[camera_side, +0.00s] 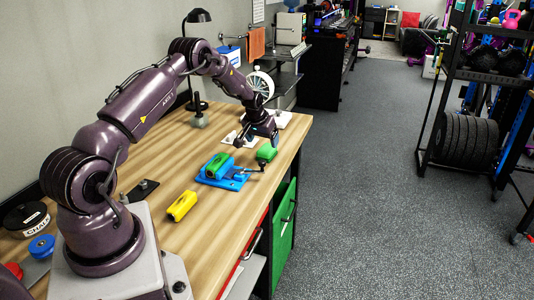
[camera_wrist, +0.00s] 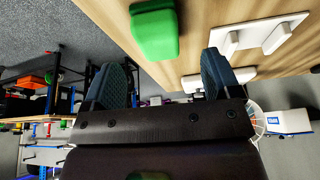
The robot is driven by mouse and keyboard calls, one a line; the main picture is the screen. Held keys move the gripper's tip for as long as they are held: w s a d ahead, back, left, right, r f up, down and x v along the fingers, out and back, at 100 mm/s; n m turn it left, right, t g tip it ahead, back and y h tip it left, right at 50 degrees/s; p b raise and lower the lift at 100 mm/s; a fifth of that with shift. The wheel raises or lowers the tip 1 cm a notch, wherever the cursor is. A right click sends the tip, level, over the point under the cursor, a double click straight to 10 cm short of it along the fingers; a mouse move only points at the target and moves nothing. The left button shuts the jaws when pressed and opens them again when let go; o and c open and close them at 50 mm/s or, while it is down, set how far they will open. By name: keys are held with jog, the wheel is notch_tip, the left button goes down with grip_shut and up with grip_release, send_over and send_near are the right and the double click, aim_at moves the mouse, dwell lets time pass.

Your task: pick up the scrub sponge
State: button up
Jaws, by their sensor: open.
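My gripper (camera_side: 260,138) is open and empty above the table's right side in the side view. In the wrist view its two dark fingers stand wide apart (camera_wrist: 162,75). A green block (camera_side: 266,153), which looks like the scrub sponge, lies near the table's right edge, just below and right of the fingers. A green block, probably the same one, shows in the wrist view (camera_wrist: 155,33), beyond the fingertips and not between them. Another green block (camera_side: 217,162) sits on a blue base (camera_side: 222,180). I cannot tell for certain which block is the sponge.
A yellow block (camera_side: 181,206) lies on the wooden table (camera_side: 205,240). A thin dark bar (camera_side: 250,171) runs beside the blue base. A white piece with two raised pads (camera_wrist: 262,35) lies right of the green block in the wrist view. A dark stand (camera_side: 198,110) is behind.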

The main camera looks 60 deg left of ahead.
aim_at(265, 149)
jog(key=shift+d+x, duration=0.2)
jog(key=shift+x, duration=2.65)
jog(key=shift+s+f, duration=0.1)
jog(key=c, duration=1)
jog(key=shift+r, duration=0.65)
jog(key=s+d+r, duration=0.9)
jog(key=s+r, duration=0.1)
jog(key=r, duration=0.1)
jog(key=shift+s+r, duration=0.4)
